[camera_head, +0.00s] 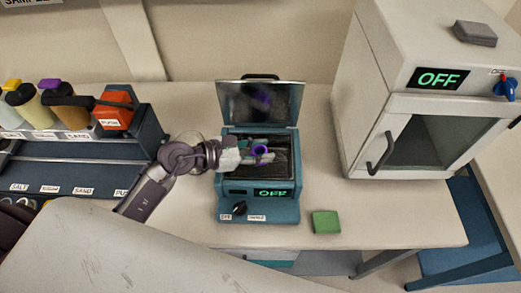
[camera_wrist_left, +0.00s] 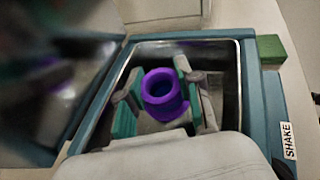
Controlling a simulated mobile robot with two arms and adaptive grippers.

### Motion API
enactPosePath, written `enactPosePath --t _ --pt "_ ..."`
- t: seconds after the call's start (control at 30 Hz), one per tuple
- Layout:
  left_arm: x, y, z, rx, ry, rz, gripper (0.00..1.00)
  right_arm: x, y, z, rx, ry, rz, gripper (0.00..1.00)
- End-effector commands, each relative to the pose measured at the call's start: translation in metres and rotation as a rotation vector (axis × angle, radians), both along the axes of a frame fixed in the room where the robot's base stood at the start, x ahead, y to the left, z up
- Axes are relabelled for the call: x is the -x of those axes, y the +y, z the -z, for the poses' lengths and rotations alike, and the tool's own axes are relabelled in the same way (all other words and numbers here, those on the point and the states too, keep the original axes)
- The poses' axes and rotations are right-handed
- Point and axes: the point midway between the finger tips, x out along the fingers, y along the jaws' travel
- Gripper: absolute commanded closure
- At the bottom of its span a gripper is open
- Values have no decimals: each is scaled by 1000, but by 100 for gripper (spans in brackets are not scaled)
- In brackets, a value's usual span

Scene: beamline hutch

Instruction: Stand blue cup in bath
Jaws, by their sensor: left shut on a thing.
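A purple-blue cup (camera_head: 261,150) is at the opening of the teal bath (camera_head: 230,207). It also shows in the left wrist view (camera_wrist_left: 160,92), upright with its round mouth visible, inside the outline of the bath's opening. My left gripper (camera_head: 258,151) reaches in from the left and is shut on the cup, with a teal finger pad on each side. I cannot tell whether the cup's base touches the bath floor. The bath's lid (camera_head: 260,103) stands open at the back, and its display reads OFF. My right gripper is not in view.
A green block (camera_head: 326,222) lies on the table just right of the bath. A white oven (camera_head: 400,130) with a closed door and an OFF display stands at the right. A rack (camera_head: 150,135) of bottles stands at the left. Table between bath and oven is clear.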

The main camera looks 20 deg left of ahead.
Motion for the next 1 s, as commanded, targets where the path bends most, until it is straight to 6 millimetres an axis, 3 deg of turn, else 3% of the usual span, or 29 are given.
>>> enactPosePath --t 0.03,0.17,0.2,0.3,0.6,0.77,1.0 --pt "2 0 9 -3 13 2 100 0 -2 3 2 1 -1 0" --pt "3 -1 11 -4 19 3 100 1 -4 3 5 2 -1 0" --pt "3 -1 12 -5 21 3 59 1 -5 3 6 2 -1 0" --pt "4 -1 13 -6 24 5 42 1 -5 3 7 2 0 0" --pt "5 -2 14 -6 28 8 40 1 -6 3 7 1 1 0" --pt "5 -2 0 -5 27 8 40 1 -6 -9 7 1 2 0" --pt "32 35 -14 -11 20 4 40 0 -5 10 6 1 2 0"
